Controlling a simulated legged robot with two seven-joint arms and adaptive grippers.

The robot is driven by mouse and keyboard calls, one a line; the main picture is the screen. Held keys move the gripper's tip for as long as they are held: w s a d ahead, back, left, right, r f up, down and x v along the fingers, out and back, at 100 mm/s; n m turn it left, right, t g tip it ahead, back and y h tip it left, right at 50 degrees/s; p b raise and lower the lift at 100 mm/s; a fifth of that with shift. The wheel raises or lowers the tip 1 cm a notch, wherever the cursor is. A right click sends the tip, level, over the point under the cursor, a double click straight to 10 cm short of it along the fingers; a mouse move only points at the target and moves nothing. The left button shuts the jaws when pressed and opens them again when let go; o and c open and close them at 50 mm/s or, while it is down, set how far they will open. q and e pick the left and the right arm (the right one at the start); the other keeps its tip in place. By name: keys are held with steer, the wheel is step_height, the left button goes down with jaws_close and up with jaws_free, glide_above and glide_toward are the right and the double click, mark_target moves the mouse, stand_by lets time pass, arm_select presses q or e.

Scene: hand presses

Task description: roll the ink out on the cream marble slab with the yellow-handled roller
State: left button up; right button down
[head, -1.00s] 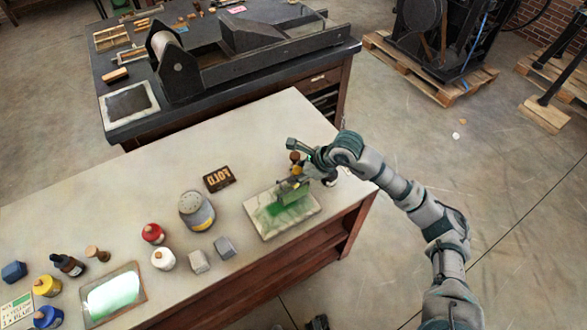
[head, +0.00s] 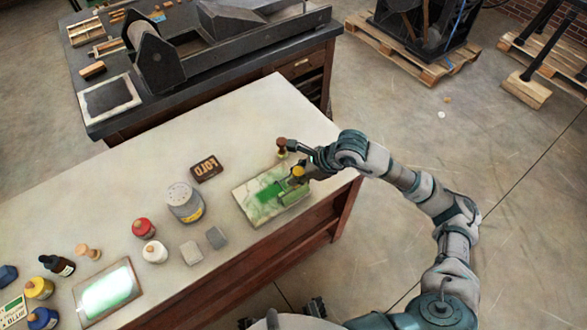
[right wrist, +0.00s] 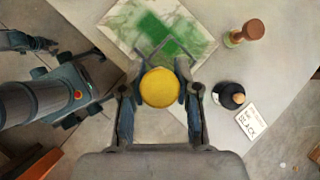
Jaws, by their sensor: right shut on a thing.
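The cream marble slab (head: 241,194) lies near the right front edge of the pale table, with green ink (head: 268,196) spread over it in an uneven patch. My right gripper (head: 304,173) is shut on the yellow-handled roller (head: 298,171) over the right part of the slab. In the right wrist view the round yellow handle (right wrist: 160,87) sits between my fingers. Its metal frame reaches the slab (right wrist: 106,30) and its green ink (right wrist: 157,30). The roller's contact with the slab is partly hidden. My left gripper is not seen.
A wooden-knobbed tool (right wrist: 245,33) and a black-ink bottle (right wrist: 232,95) with a card stand beside the slab.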

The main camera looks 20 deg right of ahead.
mark_target(297, 169)
steer(key=shift+r, duration=0.1)
steer(key=shift+r+p, duration=1.15)
steer(key=shift+r, duration=0.85)
steer(key=shift+w, duration=0.1)
